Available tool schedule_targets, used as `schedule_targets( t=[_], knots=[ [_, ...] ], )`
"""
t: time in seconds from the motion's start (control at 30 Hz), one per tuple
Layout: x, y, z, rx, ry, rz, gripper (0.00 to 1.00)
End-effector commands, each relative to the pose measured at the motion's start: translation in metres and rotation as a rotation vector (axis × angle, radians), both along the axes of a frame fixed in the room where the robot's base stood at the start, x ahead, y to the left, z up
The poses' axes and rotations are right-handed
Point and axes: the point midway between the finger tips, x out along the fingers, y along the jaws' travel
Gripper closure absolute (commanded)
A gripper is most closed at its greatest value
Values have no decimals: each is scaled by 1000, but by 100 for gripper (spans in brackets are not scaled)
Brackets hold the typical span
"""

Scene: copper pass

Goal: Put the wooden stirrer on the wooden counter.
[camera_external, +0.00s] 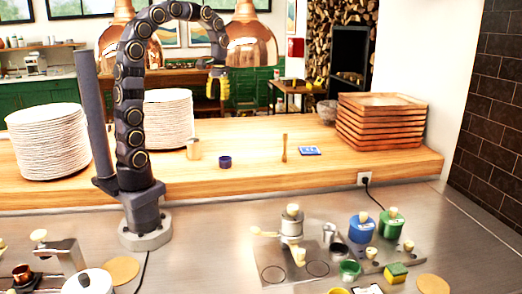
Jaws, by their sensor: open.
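A thin wooden stick, which looks like the wooden stirrer (285,149), is at the middle of the wooden counter (255,135). I cannot tell whether it lies pointing away or stands upright. My gripper (216,96) hangs pointing down above the counter, to the left of the stick and well above it. It is open, with nothing seen between its fingers. The fingers are small in this view.
A dark blue cup (225,162), a small wooden block-like item (193,149) and a blue packet (310,151) are near the stick. Plate stacks (48,140) stand left, wooden trays (382,122) right. The steel worktop (215,235) in front holds several jars and tools.

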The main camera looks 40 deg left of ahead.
Motion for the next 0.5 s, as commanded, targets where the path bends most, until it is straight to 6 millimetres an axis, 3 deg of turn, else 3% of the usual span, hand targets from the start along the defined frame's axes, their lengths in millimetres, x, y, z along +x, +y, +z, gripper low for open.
schedule_targets(
  t=[0.1,0.3,0.4,0.5],
  knots=[
    [-56,15,-7,-6,19,1,61],
    [-140,28,-31,-21,33,-11,61],
    [-172,30,-43,-33,41,-21,61],
    [-192,31,-53,-37,42,-26,61]
  ],
)
